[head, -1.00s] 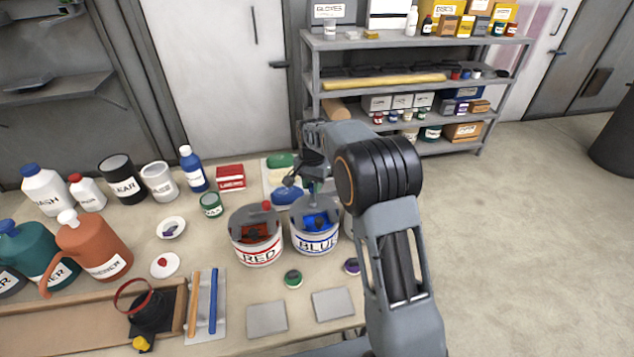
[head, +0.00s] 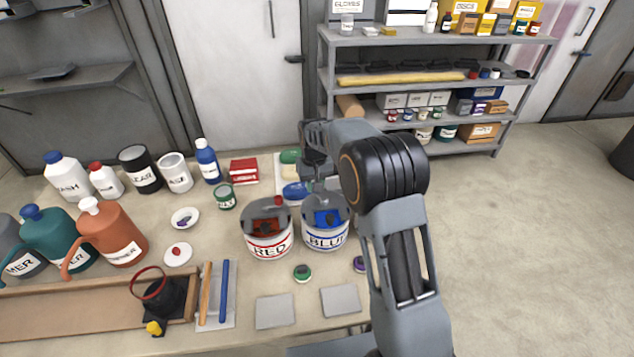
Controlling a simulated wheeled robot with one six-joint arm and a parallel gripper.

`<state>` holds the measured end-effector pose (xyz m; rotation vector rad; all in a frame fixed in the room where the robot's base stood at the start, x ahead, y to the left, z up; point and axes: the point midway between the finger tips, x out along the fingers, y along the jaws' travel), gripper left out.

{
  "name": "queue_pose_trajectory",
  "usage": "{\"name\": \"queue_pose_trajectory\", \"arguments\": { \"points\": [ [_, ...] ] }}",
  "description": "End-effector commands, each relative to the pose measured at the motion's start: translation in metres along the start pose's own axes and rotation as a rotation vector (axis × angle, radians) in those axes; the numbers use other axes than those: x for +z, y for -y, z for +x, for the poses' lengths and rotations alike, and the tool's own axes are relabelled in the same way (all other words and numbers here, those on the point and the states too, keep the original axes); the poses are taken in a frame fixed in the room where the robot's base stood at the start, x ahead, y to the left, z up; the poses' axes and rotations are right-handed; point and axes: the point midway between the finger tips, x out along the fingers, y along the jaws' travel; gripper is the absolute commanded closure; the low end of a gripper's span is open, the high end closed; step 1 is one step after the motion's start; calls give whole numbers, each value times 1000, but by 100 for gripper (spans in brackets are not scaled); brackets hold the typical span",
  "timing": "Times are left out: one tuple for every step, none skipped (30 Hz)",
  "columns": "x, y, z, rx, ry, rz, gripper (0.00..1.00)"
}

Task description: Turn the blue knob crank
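The can labelled BLUE (head: 326,236) stands upright on the table, with blue paint and a dark block-like part inside its open top. I cannot make out its blue knob; my gripper and arm cover the area just above and behind the can. My gripper (head: 319,181) points down at the can's far rim. Its fingertips are small and partly hidden, so I cannot tell whether they are open, shut or touching anything. The can labelled RED (head: 268,236) stands just left, with a red knob (head: 278,201) at its top.
A small green-lidded pot (head: 302,273) and two grey plates (head: 275,311) lie in front of the cans. A green can (head: 225,196) and a red box (head: 244,170) stand behind left. Bottles and jugs crowd the left. Shelving (head: 420,85) stands behind; floor at right is clear.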

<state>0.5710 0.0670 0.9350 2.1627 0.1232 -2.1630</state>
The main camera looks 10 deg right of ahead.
Motion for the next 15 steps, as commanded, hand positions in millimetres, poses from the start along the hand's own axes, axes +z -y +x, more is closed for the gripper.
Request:
{"name": "queue_pose_trajectory", "arguments": {
  "points": [
    [0, 1, -1, 0, -2, -16, 98],
    [0, 2, -1, 0, -2, -26, 98],
    [0, 2, -1, -1, -2, -38, 98],
    [1, 2, -1, -1, -2, -45, 98],
    [1, 2, -1, 0, -2, -51, 98],
    [1, 3, -1, 0, -2, -59, 98],
    [1, 3, 0, 0, -2, -64, 98],
    [1, 3, 0, 0, -2, -68, 98],
    [1, 3, 0, -1, -2, -72, 98],
    [1, 3, 0, -1, -2, -74, 98],
    [1, 3, 0, -1, -2, -76, 98],
    [1, 3, 0, -1, -2, -78, 98],
    [1, 3, 0, -1, -2, -79, 98],
    [1, 3, 0, -1, -2, -79, 98],
    [2, 3, 0, -1, -2, -79, 98]
  ]
}}
